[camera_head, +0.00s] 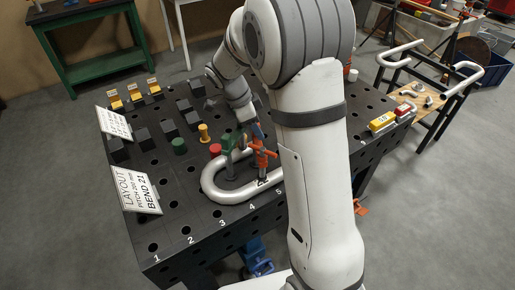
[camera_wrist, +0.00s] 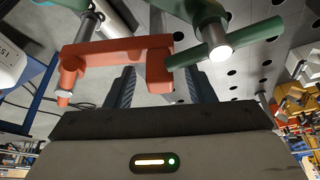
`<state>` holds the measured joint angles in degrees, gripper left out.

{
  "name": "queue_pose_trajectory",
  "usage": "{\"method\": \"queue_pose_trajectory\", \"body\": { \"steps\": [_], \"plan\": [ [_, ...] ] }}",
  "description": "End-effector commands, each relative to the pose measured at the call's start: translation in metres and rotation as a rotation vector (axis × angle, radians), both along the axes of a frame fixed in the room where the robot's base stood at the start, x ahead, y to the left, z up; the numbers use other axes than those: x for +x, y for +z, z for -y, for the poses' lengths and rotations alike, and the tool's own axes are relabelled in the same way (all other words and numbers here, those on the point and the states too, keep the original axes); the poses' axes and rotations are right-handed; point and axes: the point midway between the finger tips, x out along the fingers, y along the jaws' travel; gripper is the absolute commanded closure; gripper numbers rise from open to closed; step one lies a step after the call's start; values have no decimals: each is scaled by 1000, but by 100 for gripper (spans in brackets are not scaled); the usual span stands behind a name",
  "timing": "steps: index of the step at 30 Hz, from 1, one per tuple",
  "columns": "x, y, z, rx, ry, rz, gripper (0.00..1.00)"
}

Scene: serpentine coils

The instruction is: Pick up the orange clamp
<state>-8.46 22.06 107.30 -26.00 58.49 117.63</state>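The orange clamp (camera_head: 262,152) stands upright on the dark perforated table, at the bent pipe (camera_head: 232,194). In the wrist view the orange clamp (camera_wrist: 117,53) shows its bar and a downturned end lying between my fingers. My gripper (camera_wrist: 160,76) is open, with a finger on each side of that end and visible gaps to it. A green clamp handle (camera_wrist: 230,42) crosses close by on the right. In the head view a green clamp (camera_head: 228,145) stands just left of the orange one. My arm partly hides the gripper and the pipe's right side.
Dark blocks (camera_head: 143,138), a yellow peg (camera_head: 204,133), a red knob (camera_head: 215,149) and a green knob (camera_head: 179,146) stand left of the clamps. White layout signs (camera_head: 137,190) line the left edge. The table's front strip is mostly clear.

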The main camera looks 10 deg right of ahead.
Motion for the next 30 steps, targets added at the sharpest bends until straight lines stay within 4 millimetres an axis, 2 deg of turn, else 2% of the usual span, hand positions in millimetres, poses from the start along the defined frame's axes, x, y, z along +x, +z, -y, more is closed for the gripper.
{"method": "queue_pose_trajectory", "body": {
  "steps": [2, 18, 30],
  "plan": [
    [0, 0, 0, 0, 0, 0, 57],
    [0, 1, 0, 0, 0, 1, 100],
    [0, 1, 0, 0, 1, 1, 100]
  ]
}}
